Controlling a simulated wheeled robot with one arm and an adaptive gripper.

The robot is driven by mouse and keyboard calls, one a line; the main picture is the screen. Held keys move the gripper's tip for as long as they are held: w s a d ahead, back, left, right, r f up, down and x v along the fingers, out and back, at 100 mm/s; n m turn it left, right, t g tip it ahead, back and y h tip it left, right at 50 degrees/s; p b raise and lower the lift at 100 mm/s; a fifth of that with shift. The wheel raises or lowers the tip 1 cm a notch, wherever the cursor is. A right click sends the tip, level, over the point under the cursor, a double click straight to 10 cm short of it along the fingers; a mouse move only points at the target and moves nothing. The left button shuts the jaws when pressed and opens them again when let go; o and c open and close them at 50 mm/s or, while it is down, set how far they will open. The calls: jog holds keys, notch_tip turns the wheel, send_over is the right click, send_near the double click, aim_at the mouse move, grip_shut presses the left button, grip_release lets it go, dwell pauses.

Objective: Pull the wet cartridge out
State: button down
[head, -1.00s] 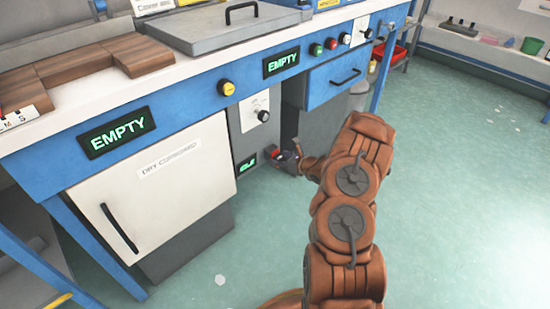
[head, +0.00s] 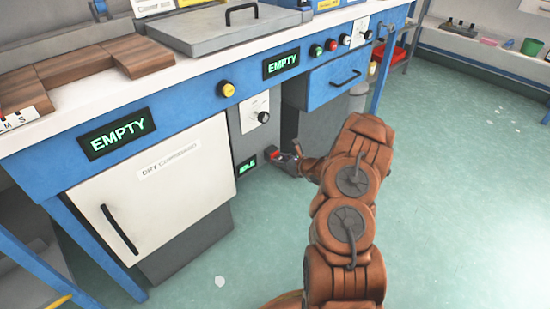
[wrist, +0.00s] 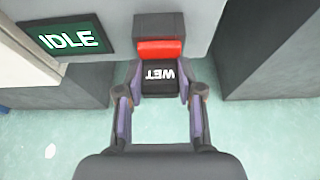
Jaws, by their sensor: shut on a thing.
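The wet cartridge is a black block marked WET (wrist: 160,77), with its lettering upside down in the wrist view. A red band (wrist: 160,50) lies across its far end, against a dark grey block (wrist: 159,26) on the cabinet's face. My gripper (wrist: 161,90) has one finger on each side of the black block and is shut on it. In the head view my gripper (head: 284,161) is low by the cabinet's front, with a bit of red at its tip. I cannot tell how deep the cartridge sits.
An IDLE display (wrist: 67,38) is left of the cartridge. A white cupboard door (head: 150,190) with a black handle is further left. A blue drawer (head: 335,79) is above right. Dark cabinet sides flank the gripper. The green floor (head: 455,200) is open to the right.

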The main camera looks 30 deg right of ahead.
jog(key=shift+s+d+p, duration=0.25)
jog(key=shift+s, duration=0.8)
jog(key=shift+s+d+p, duration=0.25)
jog(key=shift+s, duration=0.8)
jog(key=shift+s+d+p, duration=0.25)
jog(key=shift+s+p, duration=0.15)
jog(key=shift+s, duration=0.55)
jog(key=shift+s+d+p, duration=0.2)
jog(key=shift+s+p, duration=0.15)
jog(key=shift+s, duration=0.6)
